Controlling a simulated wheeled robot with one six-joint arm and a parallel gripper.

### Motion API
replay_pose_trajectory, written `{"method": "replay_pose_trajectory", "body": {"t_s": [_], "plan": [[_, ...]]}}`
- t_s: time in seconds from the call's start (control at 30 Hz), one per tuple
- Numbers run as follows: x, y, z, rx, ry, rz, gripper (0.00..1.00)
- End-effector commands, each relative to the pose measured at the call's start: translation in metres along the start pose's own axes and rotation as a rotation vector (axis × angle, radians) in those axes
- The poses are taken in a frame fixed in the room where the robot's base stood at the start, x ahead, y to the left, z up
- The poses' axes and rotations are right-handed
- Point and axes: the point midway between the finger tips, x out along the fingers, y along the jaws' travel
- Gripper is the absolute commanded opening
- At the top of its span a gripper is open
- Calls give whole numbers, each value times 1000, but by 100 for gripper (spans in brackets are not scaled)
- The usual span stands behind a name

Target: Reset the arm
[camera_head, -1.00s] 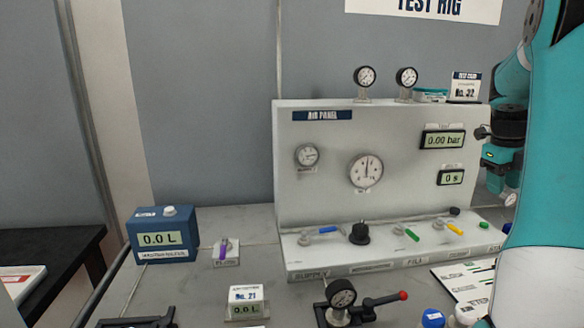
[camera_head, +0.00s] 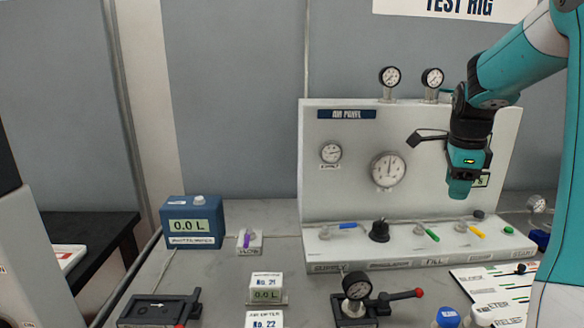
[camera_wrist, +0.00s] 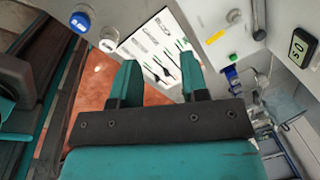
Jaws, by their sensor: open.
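My arm reaches in from the upper right in the head view. My gripper (camera_head: 462,192) hangs pointing down in front of the right side of the white air panel (camera_head: 340,205). It covers the panel's pressure display and most of the timer display. In the wrist view my gripper (camera_wrist: 160,70) has its two fingers apart with nothing between them. Beyond the fingers lies a white printed card (camera_wrist: 155,45) on the bench.
A blue meter box (camera_head: 192,222) reads 0.0 L at left. Coloured valve levers (camera_head: 433,235) line the panel's base.

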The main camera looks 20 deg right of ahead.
Motion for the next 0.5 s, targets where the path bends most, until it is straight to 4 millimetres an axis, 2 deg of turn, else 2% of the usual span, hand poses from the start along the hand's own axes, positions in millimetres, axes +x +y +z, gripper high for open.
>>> {"method": "replay_pose_trajectory", "body": {"t_s": [0.03,0.07,0.17,0.2,0.27,0.3,0.37,0.4,0.5], "plan": [[-4,16,28,-171,-28,-2,41],[-6,26,45,-287,-47,-4,41],[-13,76,104,-744,-122,-19,41],[-16,100,125,-944,-157,-30,41],[-21,140,152,-1244,-212,-53,41],[-24,169,166,-1444,-251,-70,41],[-28,214,183,-1741,-313,-104,41],[-30,243,189,-1930,-356,-130,41],[-36,308,194,-2345,-461,-206,41]]}}
